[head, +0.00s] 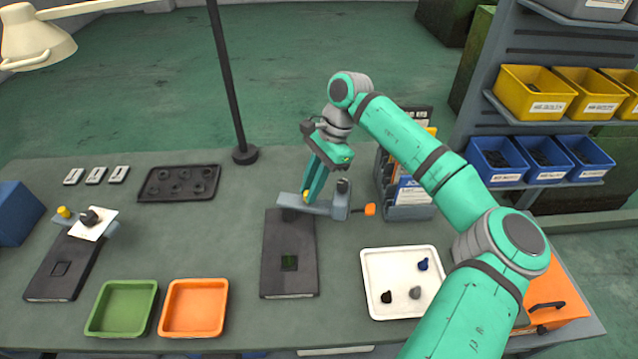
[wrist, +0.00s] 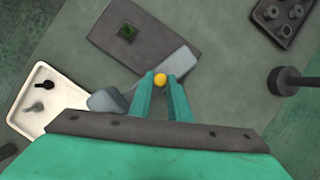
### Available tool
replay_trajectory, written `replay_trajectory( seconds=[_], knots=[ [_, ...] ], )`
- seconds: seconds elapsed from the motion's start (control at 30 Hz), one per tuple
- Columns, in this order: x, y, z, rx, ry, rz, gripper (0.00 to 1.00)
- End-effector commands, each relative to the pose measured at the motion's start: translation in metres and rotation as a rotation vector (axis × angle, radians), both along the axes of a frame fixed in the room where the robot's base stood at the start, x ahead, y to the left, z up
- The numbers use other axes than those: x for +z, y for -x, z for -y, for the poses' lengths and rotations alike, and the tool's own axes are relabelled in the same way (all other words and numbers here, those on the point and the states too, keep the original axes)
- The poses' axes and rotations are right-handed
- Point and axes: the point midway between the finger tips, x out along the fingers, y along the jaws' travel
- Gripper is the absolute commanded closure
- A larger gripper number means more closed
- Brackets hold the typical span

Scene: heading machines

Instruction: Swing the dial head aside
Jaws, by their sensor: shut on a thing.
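A grey-blue head arm (head: 322,208) lies across the far end of a dark base plate (head: 275,250) and reaches past its right edge. I take it for the dial head, but no dial face shows. It also shows in the wrist view (wrist: 179,62), slanting across the plate's near edge. My gripper (head: 306,197) is shut on a small yellow knob on this arm. In the wrist view the yellow knob (wrist: 160,80) sits between my two fingertips (wrist: 160,82).
A white tray (head: 403,252) with small parts is right of the plate. Green (head: 122,308) and orange trays (head: 194,308) stand left. A lamp post (head: 229,90) rises behind.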

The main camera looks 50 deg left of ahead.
Motion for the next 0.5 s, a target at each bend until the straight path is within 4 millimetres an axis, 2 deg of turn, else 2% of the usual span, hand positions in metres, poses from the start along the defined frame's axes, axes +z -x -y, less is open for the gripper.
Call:
replay_trajectory(
  seconds=[0.2,0.5],
  knots=[
    [0.0003,0.0095,-0.0031,0.057,0.005,0.001,1.0],
    [0.0001,0.0112,-0.0036,0.067,0.006,0.0,1.0]
  ],
)
